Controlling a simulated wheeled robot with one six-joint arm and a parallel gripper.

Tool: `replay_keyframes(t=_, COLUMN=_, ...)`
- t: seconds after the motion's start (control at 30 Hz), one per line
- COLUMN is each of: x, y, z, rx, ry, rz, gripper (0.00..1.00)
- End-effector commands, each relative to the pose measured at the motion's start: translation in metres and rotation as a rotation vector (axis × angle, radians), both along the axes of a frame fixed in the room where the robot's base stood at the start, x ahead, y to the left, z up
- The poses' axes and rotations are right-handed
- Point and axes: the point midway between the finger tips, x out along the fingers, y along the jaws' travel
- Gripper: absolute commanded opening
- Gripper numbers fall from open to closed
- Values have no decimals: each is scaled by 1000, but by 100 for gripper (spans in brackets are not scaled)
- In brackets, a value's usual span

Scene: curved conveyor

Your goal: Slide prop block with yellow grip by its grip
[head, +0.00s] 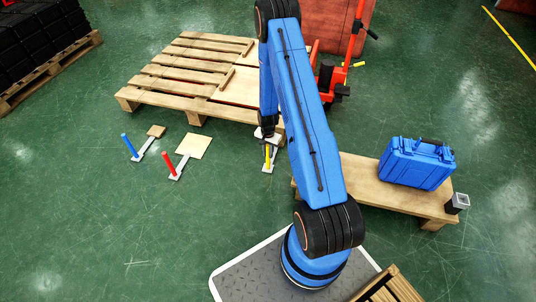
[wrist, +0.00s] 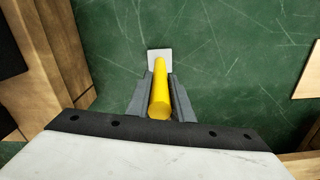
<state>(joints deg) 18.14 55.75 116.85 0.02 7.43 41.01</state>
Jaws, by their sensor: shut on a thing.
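The yellow grip (wrist: 159,95) stands up from a pale metal plate (wrist: 154,55) on the green floor. My gripper (wrist: 161,92) is shut on the yellow grip, with one grey finger on each side of it. In the head view the yellow grip (head: 267,157) shows just below my wrist, and its pale plate (head: 267,169) lies at the floor. The block that belongs to this grip is not clearly visible; my arm covers the area to the right in the head view.
A prop with a blue grip (head: 129,145) and one with a red grip (head: 168,164) lie to the left. A wooden pallet (head: 160,85) stands behind. A low wooden table (head: 362,180) with a blue case (head: 416,165) is at right. Green floor lies open in front.

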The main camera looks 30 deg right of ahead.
Motion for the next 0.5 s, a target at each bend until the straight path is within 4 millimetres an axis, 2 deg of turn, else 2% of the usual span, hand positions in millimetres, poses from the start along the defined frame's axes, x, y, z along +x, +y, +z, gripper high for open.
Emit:
replay_keyframes(t=0.4, x=1, y=-1, z=0, rx=-1, ry=-1, rz=1, gripper=0)
replay_keyframes(t=0.43, x=1, y=-1, z=0, rx=-1, ry=-1, rz=1, gripper=27)
replay_keyframes(t=0.5, x=1, y=-1, z=0, rx=0, ry=0, rz=1, gripper=42)
